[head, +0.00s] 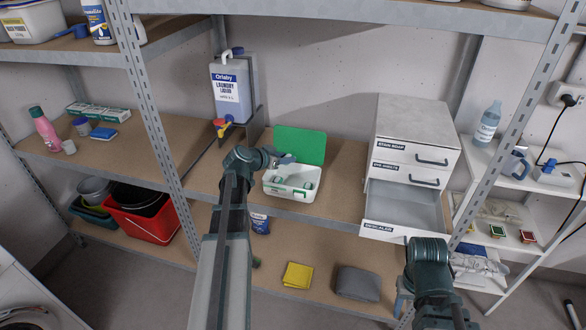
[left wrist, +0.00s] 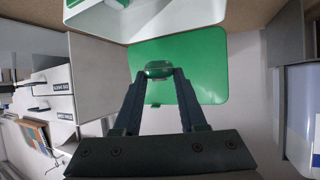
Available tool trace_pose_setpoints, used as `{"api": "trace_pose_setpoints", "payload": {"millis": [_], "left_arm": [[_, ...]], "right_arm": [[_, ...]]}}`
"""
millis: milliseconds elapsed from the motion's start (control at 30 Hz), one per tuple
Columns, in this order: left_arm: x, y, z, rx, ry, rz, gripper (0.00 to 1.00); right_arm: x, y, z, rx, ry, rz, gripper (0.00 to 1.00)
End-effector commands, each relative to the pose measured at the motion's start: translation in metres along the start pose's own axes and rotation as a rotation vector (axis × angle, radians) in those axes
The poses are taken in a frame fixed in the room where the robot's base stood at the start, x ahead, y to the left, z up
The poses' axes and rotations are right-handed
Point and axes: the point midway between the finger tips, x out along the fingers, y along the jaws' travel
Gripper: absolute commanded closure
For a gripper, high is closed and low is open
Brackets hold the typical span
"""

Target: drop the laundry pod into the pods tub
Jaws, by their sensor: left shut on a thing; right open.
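The pods tub (head: 290,193) is a white box on the middle shelf with its green lid (head: 300,145) standing open at the back. My left gripper (head: 283,161) is above the tub's back left part, in front of the lid. In the left wrist view, its fingertips are shut on a small green laundry pod (left wrist: 158,69), with the green lid (left wrist: 205,60) behind and the white tub (left wrist: 150,22) at the top edge. The pod is hard to make out in the head view. My right gripper (head: 402,300) is low at the right, mostly hidden by its arm, and open.
A laundry liquid jug (head: 230,95) stands left of the tub. To the right is a grey drawer unit (head: 415,135) with its bottom drawer (head: 400,205) pulled out. A yellow cloth (head: 297,275) and a grey cloth (head: 357,283) lie on the lower shelf.

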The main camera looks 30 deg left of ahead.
Motion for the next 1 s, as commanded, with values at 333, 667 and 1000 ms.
{"api": "trace_pose_setpoints", "payload": {"millis": [333, 667, 1000], "left_arm": [[0.004, -0.003, 0.005, -0.009, 0.001, -0.018, 1.00], [0.021, -0.003, 0.035, -0.008, 0.001, -0.016, 1.00], [0.030, -0.003, 0.053, -0.008, 0.001, -0.016, 1.00]], "right_arm": [[0.007, -0.001, 0.000, 0.000, 0.000, 0.000, 0.50], [0.041, -0.004, -0.002, 0.000, 0.000, 0.000, 0.50], [0.061, -0.006, -0.004, -0.001, 0.000, 0.000, 0.50]]}}
